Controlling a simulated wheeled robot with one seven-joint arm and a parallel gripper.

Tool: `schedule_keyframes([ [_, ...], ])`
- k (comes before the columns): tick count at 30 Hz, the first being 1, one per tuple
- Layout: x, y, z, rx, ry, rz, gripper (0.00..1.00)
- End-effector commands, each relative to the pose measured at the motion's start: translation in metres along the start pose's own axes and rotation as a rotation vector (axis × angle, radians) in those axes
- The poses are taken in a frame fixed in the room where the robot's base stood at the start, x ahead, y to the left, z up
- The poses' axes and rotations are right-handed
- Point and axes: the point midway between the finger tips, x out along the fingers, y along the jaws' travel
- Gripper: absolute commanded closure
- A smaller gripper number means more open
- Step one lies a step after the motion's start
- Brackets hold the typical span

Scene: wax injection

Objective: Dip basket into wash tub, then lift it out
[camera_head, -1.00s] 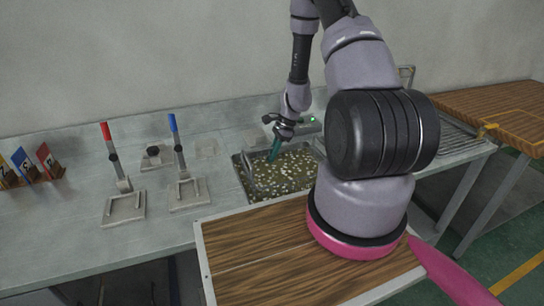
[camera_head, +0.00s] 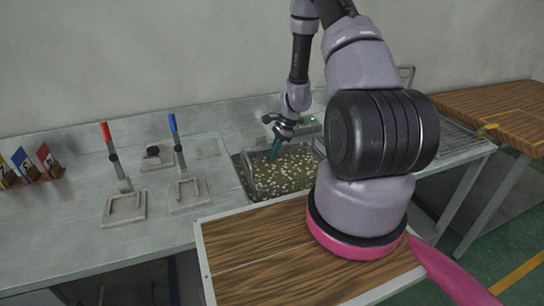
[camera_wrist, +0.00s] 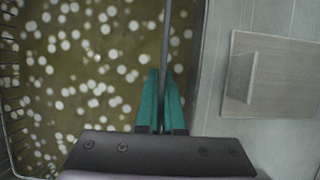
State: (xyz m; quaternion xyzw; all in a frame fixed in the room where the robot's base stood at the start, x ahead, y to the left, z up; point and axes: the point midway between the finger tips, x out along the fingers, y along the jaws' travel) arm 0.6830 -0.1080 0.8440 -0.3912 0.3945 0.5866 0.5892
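The wash tub (camera_head: 237,169) is a rectangular basin set into the bench, full of murky liquid with many pale floating specks. My gripper (camera_head: 274,151) is over the tub, with its green fingers pointing down. In the wrist view, the fingers (camera_wrist: 161,100) are close together around a thin metal bar, which looks like the basket's handle (camera_wrist: 167,38). The wire side of the basket (camera_wrist: 5,110) shows at the left edge of that view, with the specked liquid inside it. The basket appears to sit in the liquid; its bottom is hidden.
Two lever fixtures, one red-handled (camera_head: 105,131) and one blue-handled (camera_head: 173,124), stand left of the tub. Numbered cards (camera_head: 22,163) stand farther left. A flat plate (camera_wrist: 272,75) lies beside the tub. A wooden board (camera_head: 255,262) is in front, and a wooden table (camera_head: 500,112) is at right.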

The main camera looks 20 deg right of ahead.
Motion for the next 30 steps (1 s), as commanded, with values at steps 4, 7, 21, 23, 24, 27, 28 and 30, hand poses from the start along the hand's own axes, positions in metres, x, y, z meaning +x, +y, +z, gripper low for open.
schedule_keyframes([
  [4, -0.004, -0.001, 0.002, -0.001, 0.000, -0.001, 1.00],
  [7, -0.008, -0.001, 0.004, -0.002, 0.000, -0.001, 1.00],
  [21, -0.029, 0.000, 0.012, -0.001, 0.000, -0.001, 1.00],
  [23, -0.032, -0.001, 0.013, -0.001, 0.000, -0.001, 1.00],
  [24, -0.034, -0.001, 0.014, -0.001, 0.000, -0.001, 1.00],
  [27, -0.038, 0.000, 0.016, -0.001, 0.000, -0.001, 1.00],
  [28, -0.039, 0.000, 0.017, -0.001, 0.000, 0.000, 1.00],
  [30, -0.042, 0.000, 0.018, -0.001, 0.000, -0.001, 1.00],
])
